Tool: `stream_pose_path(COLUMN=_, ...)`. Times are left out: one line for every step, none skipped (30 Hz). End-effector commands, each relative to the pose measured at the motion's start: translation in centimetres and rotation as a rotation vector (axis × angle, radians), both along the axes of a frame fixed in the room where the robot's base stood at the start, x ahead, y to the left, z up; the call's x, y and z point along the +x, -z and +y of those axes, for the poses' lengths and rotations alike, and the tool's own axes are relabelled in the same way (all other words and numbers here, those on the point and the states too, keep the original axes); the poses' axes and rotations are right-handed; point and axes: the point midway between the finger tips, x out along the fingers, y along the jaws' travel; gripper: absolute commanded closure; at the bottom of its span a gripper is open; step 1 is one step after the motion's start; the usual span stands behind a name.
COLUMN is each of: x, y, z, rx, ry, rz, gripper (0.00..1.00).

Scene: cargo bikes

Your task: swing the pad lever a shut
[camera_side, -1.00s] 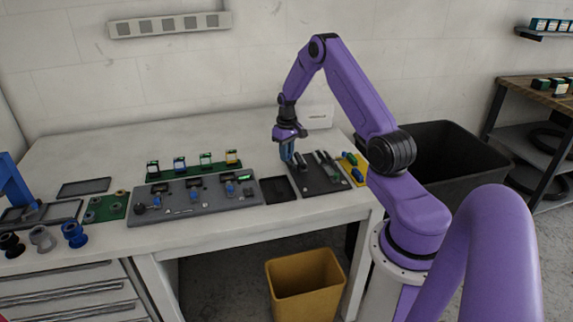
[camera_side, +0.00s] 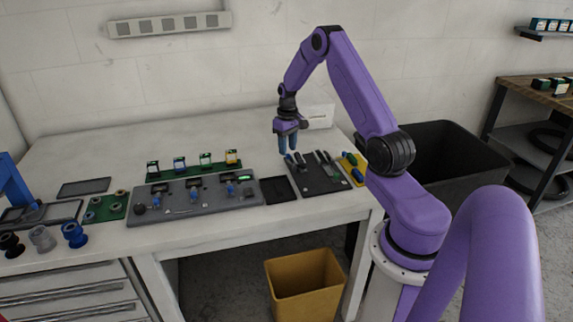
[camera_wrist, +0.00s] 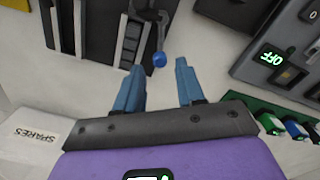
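The grey board (camera_side: 215,207) lies on the bench left of my gripper, with several small blue-ended controls on it. One blue control (camera_side: 230,188) stands near its right end. I cannot tell which one is pad lever a. My gripper (camera_side: 289,150) is above the dark tool mat (camera_side: 322,185), right of the board. In the wrist view my gripper (camera_wrist: 160,66) has its two blue fingers apart and nothing held between them. A tool with a round blue end (camera_wrist: 160,59) lies just beyond the fingertips. A corner of the board (camera_wrist: 250,70) shows at right.
A small black tray (camera_side: 278,190) lies between board and mat. A green rack (camera_side: 190,170) with several small boxes stands behind the board. A yellow tray (camera_side: 354,165) is right of the mat. A white SPARES box (camera_wrist: 35,135) is nearby. The bench's back left is clear.

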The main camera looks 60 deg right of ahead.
Motion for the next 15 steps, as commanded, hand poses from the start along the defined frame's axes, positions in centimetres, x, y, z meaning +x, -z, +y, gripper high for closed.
stream_pose_path(x=0.0, y=-0.4, z=0.0, rx=0.0, ry=0.0, rz=-0.001, gripper=0.62)
stream_pose_path(x=0.0, y=-0.5, z=0.0, rx=0.0, ry=0.0, rz=-0.001, gripper=0.62)
stream_pose_path(x=0.0, y=-0.7, z=0.0, rx=0.0, ry=0.0, rz=0.0, gripper=0.62)
stream_pose_path(x=0.0, y=-0.8, z=0.0, rx=0.0, ry=-0.001, rz=0.0, gripper=0.62)
stream_pose_path(x=0.0, y=-0.9, z=0.0, rx=0.0, ry=0.0, rz=0.0, gripper=0.62)
stream_pose_path(x=0.0, y=-0.9, z=0.0, rx=0.0, ry=-0.001, rz=0.0, gripper=0.62)
stream_pose_path(x=0.0, y=-0.9, z=0.0, rx=0.0, ry=-0.001, rz=0.0, gripper=0.62)
stream_pose_path(x=0.0, y=-1.0, z=0.0, rx=0.0, ry=-0.001, rz=-0.001, gripper=0.62)
stream_pose_path(x=0.0, y=-1.1, z=0.0, rx=0.0, ry=-0.001, rz=-0.001, gripper=0.62)
stream_pose_path(x=0.1, y=-1.2, z=0.0, rx=0.0, ry=-0.001, rz=-0.001, gripper=0.62)
stream_pose_path(x=0.1, y=-1.4, z=0.0, rx=-0.001, ry=-0.001, rz=-0.002, gripper=0.62)
stream_pose_path(x=0.1, y=-1.7, z=0.0, rx=-0.002, ry=-0.001, rz=-0.003, gripper=0.62)
stream_pose_path(x=0.1, y=-1.9, z=0.0, rx=-0.002, ry=0.0, rz=-0.003, gripper=0.62)
stream_pose_path(x=0.1, y=-2.2, z=0.0, rx=-0.002, ry=0.0, rz=-0.003, gripper=0.62)
stream_pose_path(x=0.1, y=-2.5, z=0.0, rx=-0.002, ry=0.0, rz=-0.003, gripper=0.62)
